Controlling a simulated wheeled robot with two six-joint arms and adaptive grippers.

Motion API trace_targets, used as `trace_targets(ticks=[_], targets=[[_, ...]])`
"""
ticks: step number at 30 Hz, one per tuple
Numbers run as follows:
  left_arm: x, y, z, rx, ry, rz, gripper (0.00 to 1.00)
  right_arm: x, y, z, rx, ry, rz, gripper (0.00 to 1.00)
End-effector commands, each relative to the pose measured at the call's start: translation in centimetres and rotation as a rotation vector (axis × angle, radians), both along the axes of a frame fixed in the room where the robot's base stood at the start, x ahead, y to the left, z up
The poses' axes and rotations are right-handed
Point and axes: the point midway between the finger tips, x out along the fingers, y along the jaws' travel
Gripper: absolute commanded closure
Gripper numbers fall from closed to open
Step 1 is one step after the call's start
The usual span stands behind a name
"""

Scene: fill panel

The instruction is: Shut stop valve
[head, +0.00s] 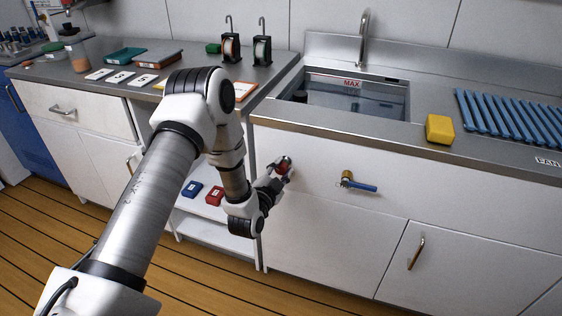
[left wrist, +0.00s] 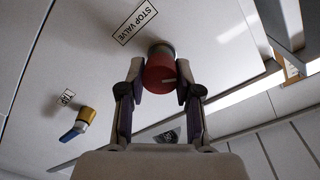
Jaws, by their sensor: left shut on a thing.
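The stop valve is a round red knob on the white front panel below the sink. In the left wrist view the red knob (left wrist: 160,72) sits between my two fingers, below a "STOP VALVE" label (left wrist: 136,21). My left gripper (left wrist: 160,88) is shut on the knob, one finger on each side. A pale mark shows on the knob's face. In the head view my left gripper (head: 284,170) is at the panel, and a little of the red knob (head: 282,169) shows among the fingers. My right gripper is not in view.
A tap with a blue lever (head: 359,185) is on the panel to the right of the knob. The sink (head: 355,98) with a "MAX" mark is above. A yellow sponge (head: 439,129) and blue rack (head: 512,120) lie on the counter. Red and blue blocks sit on the shelf left.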

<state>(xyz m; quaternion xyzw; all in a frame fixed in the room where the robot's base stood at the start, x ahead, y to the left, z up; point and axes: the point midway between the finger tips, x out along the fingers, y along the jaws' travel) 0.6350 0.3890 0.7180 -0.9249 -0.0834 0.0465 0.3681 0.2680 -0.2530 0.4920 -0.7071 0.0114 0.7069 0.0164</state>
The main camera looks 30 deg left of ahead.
Motion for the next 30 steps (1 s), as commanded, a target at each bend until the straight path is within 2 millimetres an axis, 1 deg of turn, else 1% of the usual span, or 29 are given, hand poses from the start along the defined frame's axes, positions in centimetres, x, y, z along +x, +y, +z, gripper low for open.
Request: trace_targets(ticks=[1, 15, 24, 30], targets=[[-0.1, -0.1, 0.4, 0.04, 0.014, -0.002, 1.0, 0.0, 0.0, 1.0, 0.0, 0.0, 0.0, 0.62], [0.0, -0.2, 0.2, 0.474, 0.119, -0.003, 1.0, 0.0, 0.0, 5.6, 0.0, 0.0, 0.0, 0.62], [0.0, -0.2, 0.1, 0.745, 0.182, -0.002, 1.0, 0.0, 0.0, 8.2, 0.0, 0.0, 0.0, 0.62], [0.0, -0.2, -0.1, 0.893, 0.217, -0.003, 1.0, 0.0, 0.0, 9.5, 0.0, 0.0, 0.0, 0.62]])
